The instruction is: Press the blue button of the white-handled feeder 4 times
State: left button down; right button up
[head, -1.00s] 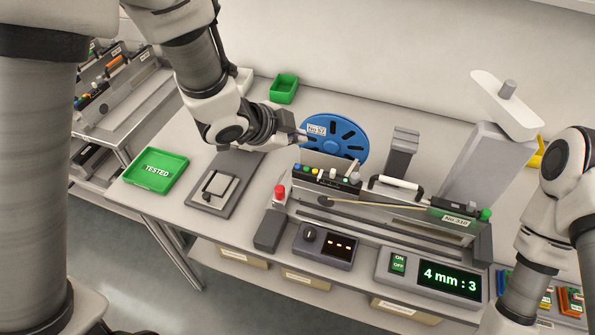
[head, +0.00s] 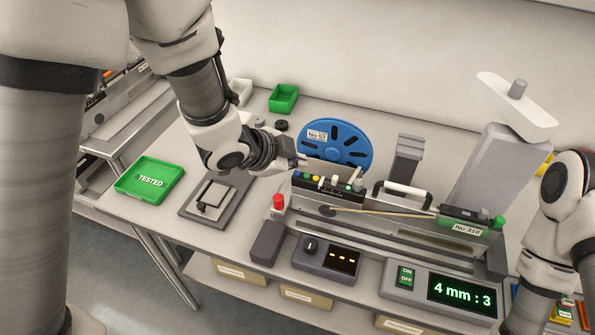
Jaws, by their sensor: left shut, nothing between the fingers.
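The white-handled feeder (head: 400,214) lies in the test stand on the bench, its white handle (head: 407,189) on top. A row of small coloured buttons runs along its left part. The blue button (head: 298,174) seems to be at the left end of this row, though it is very small here. My left gripper (head: 303,161) is shut and empty, with its tips just above the left end of the row. I cannot tell whether the tips touch a button. My right gripper is out of view; only its arm shows at the right.
A blue reel (head: 345,147) stands behind the buttons. A red button (head: 278,202) is left of the feeder. A display (head: 461,293) reading "4 mm : 3" and a dark control box (head: 327,258) are in front. A green TESTED tray (head: 150,180) is at the left.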

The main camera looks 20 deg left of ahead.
aim_at(296, 174)
pick_arm(q)
jog(key=shift+f, duration=0.1)
dwell(0.7)
jog(key=shift+f+b, duration=0.3)
jog(key=shift+f, duration=0.3)
dwell(0.4)
jog(key=shift+r+p, duration=0.5)
jog(key=shift+r, duration=0.25)
notch_tip(296, 174, up, 5)
jog(key=p, duration=0.5)
